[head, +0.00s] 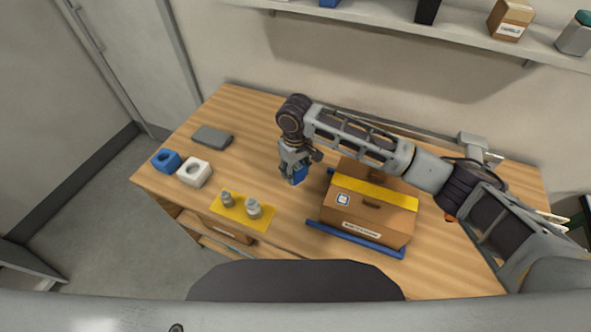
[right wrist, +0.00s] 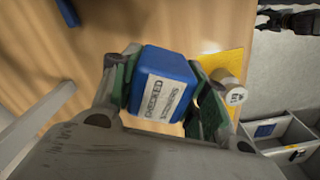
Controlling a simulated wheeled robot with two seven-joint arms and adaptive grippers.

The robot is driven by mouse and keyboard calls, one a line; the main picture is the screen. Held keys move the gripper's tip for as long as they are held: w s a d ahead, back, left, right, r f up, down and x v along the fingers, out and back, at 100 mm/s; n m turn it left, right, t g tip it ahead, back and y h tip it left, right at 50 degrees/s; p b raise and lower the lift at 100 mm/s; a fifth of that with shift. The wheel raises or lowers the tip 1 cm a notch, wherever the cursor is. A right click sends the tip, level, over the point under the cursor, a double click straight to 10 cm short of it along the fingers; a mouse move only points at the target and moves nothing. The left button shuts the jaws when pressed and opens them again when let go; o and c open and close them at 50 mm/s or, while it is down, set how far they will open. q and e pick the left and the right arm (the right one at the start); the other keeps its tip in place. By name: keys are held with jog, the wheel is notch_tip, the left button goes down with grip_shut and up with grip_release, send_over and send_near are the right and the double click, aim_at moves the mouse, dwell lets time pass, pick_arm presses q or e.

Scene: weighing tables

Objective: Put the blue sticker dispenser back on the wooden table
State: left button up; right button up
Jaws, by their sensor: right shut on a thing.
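The blue sticker dispenser (right wrist: 165,82) is a small blue block with a white label reading "CHECKED". My right gripper (head: 294,170) is shut on it, with green finger pads on both its sides in the right wrist view (right wrist: 165,90).
A cardboard box (head: 365,219) with yellow tape and a blue-white sticker stands on a blue base (head: 322,228). A yellow mat (head: 229,212) holds two metal weights. A blue block (head: 166,160), a white block (head: 194,173) and a grey slab (head: 211,137) lie left. A shelf (head: 400,28) runs above.

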dwell(0.5)
jog(key=shift+f+b, duration=0.55)
jog(key=shift+f, duration=0.5)
jog(key=shift+f+b, duration=1.9)
jog(key=shift+b, duration=0.65)
jog(key=shift+p, duration=1.35)
jog(key=shift+f, duration=1.4)
dwell(1.0)
